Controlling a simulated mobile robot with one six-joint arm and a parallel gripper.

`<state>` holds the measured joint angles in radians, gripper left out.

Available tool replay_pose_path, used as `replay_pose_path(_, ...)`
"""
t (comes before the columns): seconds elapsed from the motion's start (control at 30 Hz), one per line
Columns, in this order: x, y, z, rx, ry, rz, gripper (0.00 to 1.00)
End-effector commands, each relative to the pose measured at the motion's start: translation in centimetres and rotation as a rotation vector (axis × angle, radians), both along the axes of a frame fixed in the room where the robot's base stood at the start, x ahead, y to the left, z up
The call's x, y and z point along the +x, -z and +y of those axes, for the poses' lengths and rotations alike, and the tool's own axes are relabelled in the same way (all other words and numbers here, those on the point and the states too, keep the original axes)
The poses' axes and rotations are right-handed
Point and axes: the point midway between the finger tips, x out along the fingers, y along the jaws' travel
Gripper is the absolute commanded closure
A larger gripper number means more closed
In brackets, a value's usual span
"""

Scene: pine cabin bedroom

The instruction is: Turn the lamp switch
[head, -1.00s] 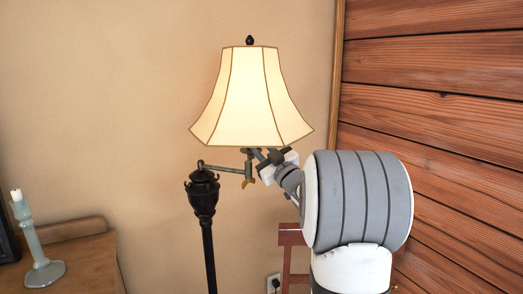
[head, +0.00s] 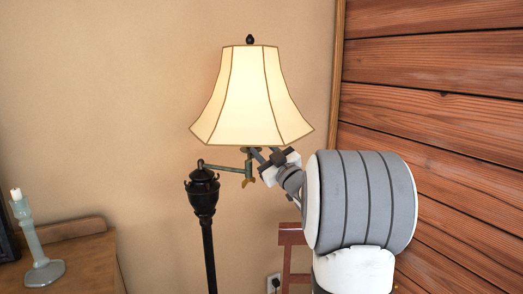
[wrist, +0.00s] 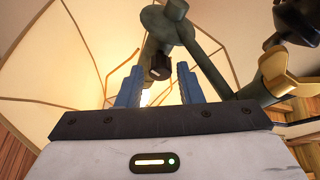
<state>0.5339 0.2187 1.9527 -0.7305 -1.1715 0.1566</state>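The floor lamp has a lit cream shade (head: 250,100) on a black post (head: 209,240) with a side arm (head: 225,168). In the wrist view a small dark knob (wrist: 160,67) with a pale mark sits under the shade (wrist: 60,65), below the lamp's socket; it looks like the switch. My gripper (head: 264,153) is just under the shade, right of the side arm. In the wrist view my gripper (wrist: 158,82) is open, with its two blue-grey fingers on either side of the knob. Gaps show beside the knob; contact cannot be seen. The head view does not show the knob clearly.
A brass wing-shaped piece (wrist: 287,73) is close to the right of my fingers. A wooden chair (head: 291,236) stands below my arm, and a plank wall (head: 440,120) is at right. A candle holder (head: 39,250) stands on a desk (head: 85,262) at left.

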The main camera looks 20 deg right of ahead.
Motion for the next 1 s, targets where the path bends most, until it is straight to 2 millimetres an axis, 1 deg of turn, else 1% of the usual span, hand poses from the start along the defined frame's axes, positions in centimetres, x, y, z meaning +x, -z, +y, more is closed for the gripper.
replay_pose_path(0.2, -3.5, 1.5, -0.7, 0.000, 0.003, 0.001, 0.67)
replay_pose_path(0.3, -4.9, 2.0, -1.0, 0.000, 0.003, 0.002, 0.67)
replay_pose_path(0.4, -5.9, 2.3, -1.1, -0.001, 0.002, 0.000, 0.67)
replay_pose_path(0.53, -6.4, 2.5, -1.2, 0.000, 0.001, 0.001, 0.67)
replay_pose_path(0.83, -6.4, 2.4, -1.1, 0.000, 0.003, 0.003, 0.67)
replay_pose_path(0.93, -6.1, 2.6, -0.7, 0.008, 0.027, 0.032, 0.67)
replay_pose_path(1.0, -5.8, 3.1, -0.4, 0.024, 0.066, 0.078, 0.67)
